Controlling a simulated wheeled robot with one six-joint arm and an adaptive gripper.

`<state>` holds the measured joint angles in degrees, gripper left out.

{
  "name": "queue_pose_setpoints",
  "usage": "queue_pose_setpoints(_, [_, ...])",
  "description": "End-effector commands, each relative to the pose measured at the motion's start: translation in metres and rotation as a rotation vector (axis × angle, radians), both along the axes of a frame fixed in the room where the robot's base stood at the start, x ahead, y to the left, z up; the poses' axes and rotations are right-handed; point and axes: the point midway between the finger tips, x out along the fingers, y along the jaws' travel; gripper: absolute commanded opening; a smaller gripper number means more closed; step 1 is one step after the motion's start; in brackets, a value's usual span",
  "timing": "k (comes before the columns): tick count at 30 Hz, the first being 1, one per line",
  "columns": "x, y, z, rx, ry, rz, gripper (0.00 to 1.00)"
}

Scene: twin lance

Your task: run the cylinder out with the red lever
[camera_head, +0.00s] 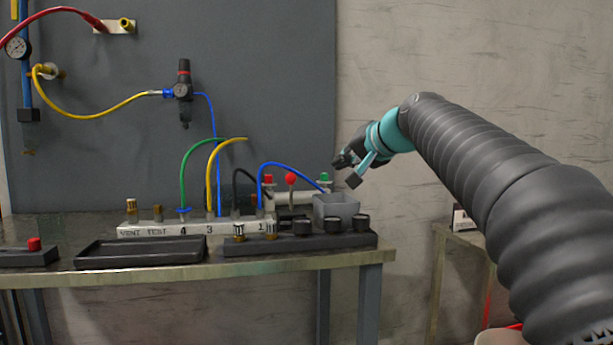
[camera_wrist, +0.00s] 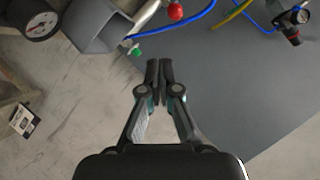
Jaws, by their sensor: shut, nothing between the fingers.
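The red lever shows as a red ball on a short stem (camera_head: 290,178) on the bench at the foot of the grey panel. In the wrist view a red ball (camera_wrist: 175,11) is at the top edge. A pale horizontal body (camera_head: 296,198), possibly the cylinder, lies behind the manifold between a red-topped and a green-topped fitting (camera_head: 324,178). My gripper (camera_head: 347,170) is up and to the right of the lever, apart from it. In the wrist view its fingers (camera_wrist: 160,68) are together and empty, with the red ball beyond the tips.
A grey open box (camera_head: 336,208) stands right of the lever, below my gripper. A pale manifold (camera_head: 195,229) carries several coloured hoses. A black tray (camera_head: 140,252) is left, and a red button box (camera_head: 33,249) further left. A regulator (camera_head: 183,92) hangs on the panel.

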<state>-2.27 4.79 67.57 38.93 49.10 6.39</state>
Motion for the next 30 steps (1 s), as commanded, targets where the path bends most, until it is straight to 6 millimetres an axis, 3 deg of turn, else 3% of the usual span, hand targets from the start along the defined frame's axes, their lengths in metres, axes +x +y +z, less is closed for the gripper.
queue_pose_setpoints(4, [0.019,0.008,0.015,0.051,-0.032,0.013,0.0])
queue_pose_setpoints(10, [0.031,0.016,0.018,0.068,-0.039,0.017,0.0])
queue_pose_setpoints(26, [0.104,0.066,-0.009,0.066,-0.037,0.018,0.0])
queue_pose_setpoints(30, [0.104,0.081,-0.025,0.065,-0.039,0.018,0.0])
